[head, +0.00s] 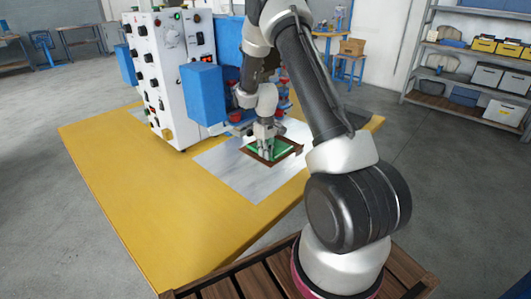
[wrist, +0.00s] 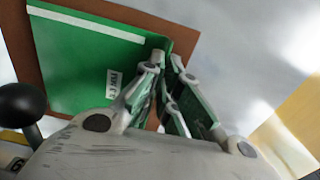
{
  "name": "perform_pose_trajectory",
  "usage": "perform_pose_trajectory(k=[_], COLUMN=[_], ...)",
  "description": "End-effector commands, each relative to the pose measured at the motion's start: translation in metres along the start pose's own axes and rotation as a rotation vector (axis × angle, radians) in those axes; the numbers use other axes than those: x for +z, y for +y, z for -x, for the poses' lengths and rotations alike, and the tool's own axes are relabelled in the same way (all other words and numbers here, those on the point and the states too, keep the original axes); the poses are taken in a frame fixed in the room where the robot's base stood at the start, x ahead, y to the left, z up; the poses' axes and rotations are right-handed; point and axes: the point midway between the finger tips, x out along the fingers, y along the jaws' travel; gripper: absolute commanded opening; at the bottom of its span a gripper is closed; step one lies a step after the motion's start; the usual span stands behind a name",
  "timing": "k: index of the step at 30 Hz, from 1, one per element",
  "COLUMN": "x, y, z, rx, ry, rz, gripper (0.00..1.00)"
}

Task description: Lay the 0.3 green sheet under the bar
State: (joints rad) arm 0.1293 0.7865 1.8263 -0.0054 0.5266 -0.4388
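The green sheet (wrist: 85,60), with a white stripe and a small white label, lies over a brown board (wrist: 190,32). The label text is too small to read surely. In the head view the sheet (head: 283,149) and brown board (head: 250,151) are on the grey metal plate, partly hidden by my gripper. My gripper (head: 266,153) points down at the sheet. In the wrist view its fingertips (wrist: 167,60) are close together, with the sheet's right edge between them. The bar cannot be made out clearly; my arm covers part of the machine.
The white control cabinet (head: 170,75) and blue machine housing (head: 203,93) stand behind and left of the sheet. The grey plate (head: 225,172) lies on a yellow table (head: 125,190), clear at front left. A black knob (wrist: 22,104) shows left in the wrist view. Shelves (head: 460,75) stand far right.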

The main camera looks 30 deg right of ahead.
Motion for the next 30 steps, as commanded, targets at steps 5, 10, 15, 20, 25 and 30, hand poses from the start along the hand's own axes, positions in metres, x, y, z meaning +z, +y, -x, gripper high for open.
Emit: perform_pose_trajectory(k=[5,10,15,20,25,30], x=[0.0000,-0.0001,0.0000,0.0000,0.0000,-0.0003], y=[0.0000,0.0000,0.0000,0.0000,0.0000,0.0001], z=[-0.0018,-0.0019,-0.0019,-0.0020,-0.0016,0.0033], rx=[0.000,0.000,0.000,0.000,0.000,0.000], ry=[0.000,0.000,0.000,0.000,0.000,0.001], rz=[0.000,0.000,0.000,0.000,0.000,0.000], gripper=[0.00,0.00,0.29,0.30,0.30,0.30])
